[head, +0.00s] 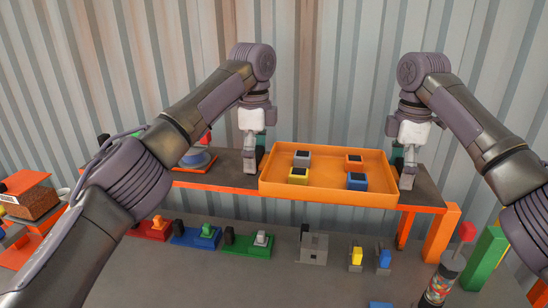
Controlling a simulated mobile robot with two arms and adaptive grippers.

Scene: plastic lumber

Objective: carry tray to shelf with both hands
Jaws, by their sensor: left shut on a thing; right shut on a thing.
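The orange tray (326,199) is in the middle of the head view and looks level. It carries a grey block (302,159), an orange block (354,160), a yellow block (298,175) and a blue block (357,181), each with a dark top. My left gripper (250,168) is shut on the tray's left edge. My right gripper (398,162) is shut on its right edge. The shelf (418,190), dark-topped with an orange front edge, lies behind and under the tray; I cannot tell whether they touch.
Below is a grey table (270,278) with red, blue and green bases bearing small parts. A clear jar (440,280) and orange and green posts (484,256) stand at the right. A blue round item (198,158) sits on the shelf's left part. A corrugated wall stands behind.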

